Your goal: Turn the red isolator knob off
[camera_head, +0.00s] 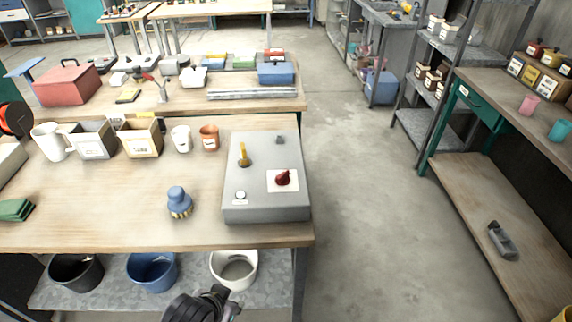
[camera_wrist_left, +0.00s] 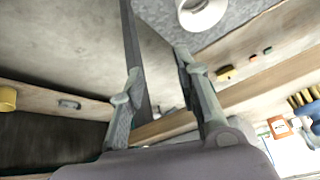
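The red isolator knob (camera_head: 283,178) sits on a white square plate on top of a grey control box (camera_head: 262,204) at the right end of the near bench. The box also carries a yellow lever (camera_head: 243,154) and a white round button (camera_head: 240,195). My left gripper (camera_head: 222,301) is at the bottom of the head view, in front of the bench and apart from the box. In the left wrist view its two fingers (camera_wrist_left: 155,75) are spread with nothing between them. I cannot make out the knob in that view. My right gripper is not in view.
A blue brush (camera_head: 179,203) stands on the near bench (camera_head: 110,220), left of the box. Cups and boxes line its back edge. A white bucket (camera_head: 233,268) stands on the lower shelf near my left gripper. The aisle floor (camera_head: 370,220) right of the bench is clear.

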